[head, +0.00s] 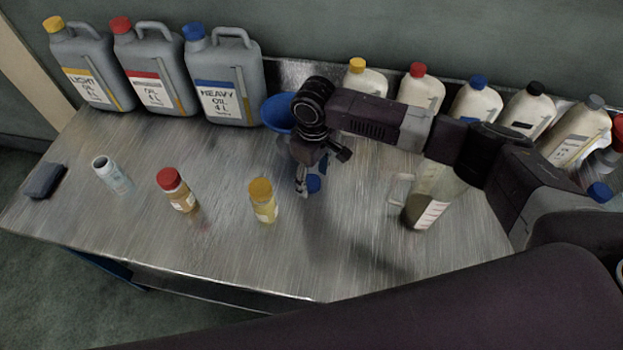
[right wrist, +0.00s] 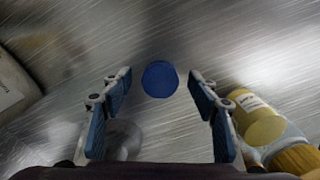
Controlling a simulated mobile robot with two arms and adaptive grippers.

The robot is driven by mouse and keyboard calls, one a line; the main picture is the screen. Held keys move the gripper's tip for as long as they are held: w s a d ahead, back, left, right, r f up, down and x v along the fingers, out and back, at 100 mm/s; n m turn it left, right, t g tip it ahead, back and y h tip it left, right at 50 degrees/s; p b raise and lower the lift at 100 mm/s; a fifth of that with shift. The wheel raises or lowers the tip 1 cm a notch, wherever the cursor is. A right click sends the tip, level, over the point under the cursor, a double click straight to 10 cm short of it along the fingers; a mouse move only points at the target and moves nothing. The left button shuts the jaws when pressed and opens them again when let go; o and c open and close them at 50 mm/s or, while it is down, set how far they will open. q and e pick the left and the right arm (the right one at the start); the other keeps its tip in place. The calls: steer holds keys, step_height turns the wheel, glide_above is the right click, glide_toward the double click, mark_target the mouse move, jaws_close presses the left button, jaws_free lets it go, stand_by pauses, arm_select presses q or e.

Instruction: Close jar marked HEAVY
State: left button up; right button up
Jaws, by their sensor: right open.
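An open jar (head: 112,175) without a lid stands at the left of the metal table. Its label is too small to read. A loose blue lid (head: 313,184) lies on the table right of the yellow-lidded jar (head: 262,201). My right gripper (head: 303,187) is over the blue lid, pointing down. In the right wrist view my right gripper (right wrist: 160,73) is open, its fingers on either side of the blue lid (right wrist: 160,81) without touching it. A red-lidded jar (head: 177,190) stands between the other two jars. My left gripper is not in view.
Grey canisters, including the HEAVY one (head: 224,82), stand at the back left. A blue funnel (head: 278,112) is behind my gripper. A measuring jug (head: 432,200) stands to the right. Several white bottles (head: 474,102) line the back. The front of the table (head: 220,262) is clear.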

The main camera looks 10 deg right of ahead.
mark_target(313, 182)
steer(key=shift+f, duration=0.3)
steer(key=c, duration=0.8)
steer(key=shift+r, duration=0.15)
step_height(313, 182, up, 20)
steer(key=b, duration=0.2)
stand_by(0.4)
